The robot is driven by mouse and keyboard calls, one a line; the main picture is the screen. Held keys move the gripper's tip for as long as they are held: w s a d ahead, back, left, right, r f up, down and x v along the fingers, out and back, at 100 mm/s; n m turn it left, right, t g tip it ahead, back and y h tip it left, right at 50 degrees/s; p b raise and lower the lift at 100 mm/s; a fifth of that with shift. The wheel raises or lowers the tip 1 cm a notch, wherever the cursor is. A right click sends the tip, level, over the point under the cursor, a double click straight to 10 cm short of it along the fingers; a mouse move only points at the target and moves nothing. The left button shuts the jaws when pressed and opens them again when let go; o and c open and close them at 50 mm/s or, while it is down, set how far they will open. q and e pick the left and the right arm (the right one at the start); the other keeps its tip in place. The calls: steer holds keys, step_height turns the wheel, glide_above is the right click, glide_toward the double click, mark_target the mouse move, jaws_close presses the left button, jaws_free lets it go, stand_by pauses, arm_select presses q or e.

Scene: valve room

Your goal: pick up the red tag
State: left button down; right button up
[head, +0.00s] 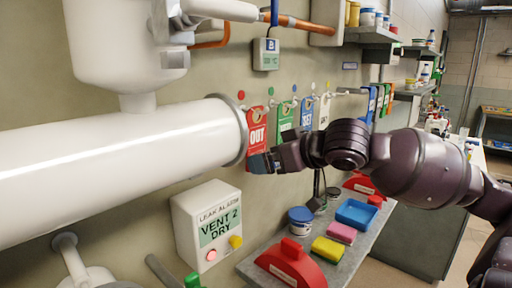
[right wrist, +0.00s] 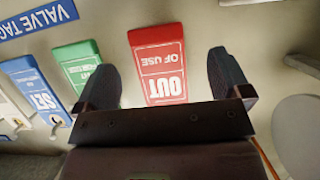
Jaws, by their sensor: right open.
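The red tag (head: 257,125), marked OUT, hangs on the wall just right of the end of the white pipe. In the right wrist view the red tag (right wrist: 159,66) appears upside down, between the two fingers, with a gap on each side. My right gripper (head: 262,162) is at the tag's lower end, and its fingers hide the bottom of it in the head view. The right gripper (right wrist: 163,62) is open and holds nothing. My left gripper is not in view.
A green tag (head: 286,116) hangs close right of the red one, then a blue tag (head: 307,112) and a white tag. The white pipe (head: 130,155) is close on the left. Below are a leak alarm box (head: 208,225) and a cluttered grey shelf (head: 252,268).

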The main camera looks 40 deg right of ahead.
steer(key=x, duration=0.2)
steer(key=b+x, duration=0.1)
steer(key=x, duration=0.2)
steer(key=shift+w+d, duration=0.1)
steer(key=shift+d, duration=0.05)
steer(key=shift+w+f, duration=0.1)
steer(key=shift+w, duration=0.15)
steer(key=shift+c, duration=0.4)
steer(key=c, duration=0.9)
